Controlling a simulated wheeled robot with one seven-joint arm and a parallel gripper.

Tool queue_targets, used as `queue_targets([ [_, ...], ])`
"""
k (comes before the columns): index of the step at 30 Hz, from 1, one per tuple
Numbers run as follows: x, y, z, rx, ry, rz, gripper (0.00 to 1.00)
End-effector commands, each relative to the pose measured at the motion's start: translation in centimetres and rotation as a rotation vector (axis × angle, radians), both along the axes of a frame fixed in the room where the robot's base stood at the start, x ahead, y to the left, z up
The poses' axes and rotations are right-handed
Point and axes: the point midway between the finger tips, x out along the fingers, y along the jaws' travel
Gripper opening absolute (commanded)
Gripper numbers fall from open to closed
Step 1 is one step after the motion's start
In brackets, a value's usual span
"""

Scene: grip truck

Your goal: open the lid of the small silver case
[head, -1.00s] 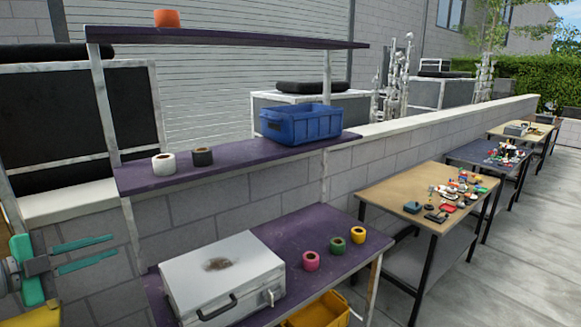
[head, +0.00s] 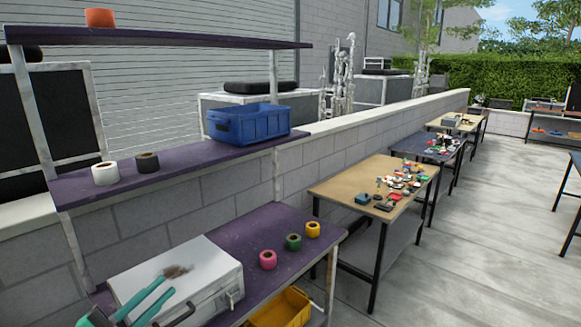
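The silver case (head: 207,272) lies shut on the lower purple shelf, at the bottom left of the head view. Its lid has a brown stain, its dark handle (head: 175,315) is on the front side, and a latch shows near its right front corner. My gripper (head: 163,298) shows at the bottom left, with its two teal fingers spread apart and nothing between them. In the picture the fingers overlap the case's lid and front edge; I cannot tell whether they touch it.
Pink (head: 268,260), green (head: 293,242) and yellow (head: 313,230) tape rolls stand right of the case. A blue crate (head: 247,124) and two tape rolls sit on the shelf above. A yellow bin (head: 284,308) is below. Paved floor is free at right.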

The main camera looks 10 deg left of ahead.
Motion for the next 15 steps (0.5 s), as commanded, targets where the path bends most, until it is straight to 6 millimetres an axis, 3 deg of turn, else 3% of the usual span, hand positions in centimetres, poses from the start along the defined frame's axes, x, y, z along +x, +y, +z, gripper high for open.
queue_targets([
  [1,0.3,-2.2,-1.2,-0.036,-0.031,-0.017,0.19],
  [6,0.2,-8.3,-3.6,-0.152,-0.135,-0.043,0.19],
  [15,-2.3,-17.3,-7.7,-0.381,-0.240,-0.028,0.19],
])
